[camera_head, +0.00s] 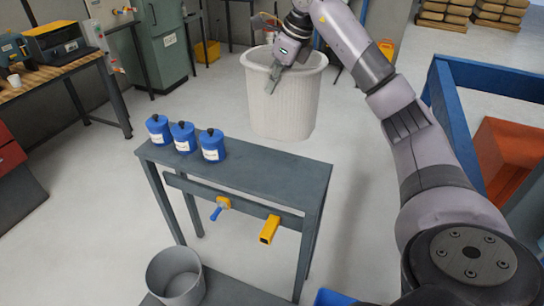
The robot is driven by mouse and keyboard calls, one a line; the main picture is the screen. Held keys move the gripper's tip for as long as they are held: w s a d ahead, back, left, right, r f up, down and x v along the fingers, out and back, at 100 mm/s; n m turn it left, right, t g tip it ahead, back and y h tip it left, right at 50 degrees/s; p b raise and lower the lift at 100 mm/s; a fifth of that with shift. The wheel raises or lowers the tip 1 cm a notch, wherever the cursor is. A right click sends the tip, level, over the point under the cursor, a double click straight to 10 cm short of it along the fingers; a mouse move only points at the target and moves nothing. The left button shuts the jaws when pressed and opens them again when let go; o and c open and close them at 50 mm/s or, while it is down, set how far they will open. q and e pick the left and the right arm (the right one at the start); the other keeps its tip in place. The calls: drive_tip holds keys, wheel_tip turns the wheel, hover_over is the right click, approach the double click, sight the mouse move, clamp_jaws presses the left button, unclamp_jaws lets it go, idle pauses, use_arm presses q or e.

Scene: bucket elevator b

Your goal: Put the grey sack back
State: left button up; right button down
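A large pale grey, ribbed, open-topped round thing (297,105) shows upright at the top middle, behind the grey table; I cannot tell whether it is the grey sack or a bin. My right gripper (272,80) points down at its front rim, with a finger in front of the wall. The view does not show whether the fingers are closed on the rim. No other grey sack is visible. My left gripper is out of view.
A grey table (290,172) with several blue canisters (182,137) stands in front. Below are a yellow handle (269,230) and a grey bucket (175,275). A blue frame (445,110) stands right. Tan sacks (447,12) are stacked behind. Floor is clear left of the table.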

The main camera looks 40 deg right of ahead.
hover_over(273, 136)
drive_tip(key=f, duration=0.6)
drive_tip(key=shift+s+f+p, duration=0.25)
drive_tip(key=shift+f+p, duration=0.05)
drive_tip(key=shift+p, duration=0.1)
drive_tip(key=f+p, duration=0.1)
drive_tip(key=f, duration=0.7)
drive_tip(key=shift+w, duration=0.2)
drive_tip(key=shift+f+p, duration=0.3)
drive_tip(key=shift+f, duration=0.2)
wheel_tip(273, 136, down, 4)
drive_tip(key=shift+r+p, duration=0.1)
drive_tip(key=shift+p, duration=0.4)
drive_tip(key=c, duration=2.3)
unclamp_jaws()
drive_tip(key=shift+s+f, duration=0.1)
drive_tip(key=shift+f, duration=0.1)
drive_tip(key=o, duration=0.5)
drive_tip(key=shift+a+r, duration=0.1)
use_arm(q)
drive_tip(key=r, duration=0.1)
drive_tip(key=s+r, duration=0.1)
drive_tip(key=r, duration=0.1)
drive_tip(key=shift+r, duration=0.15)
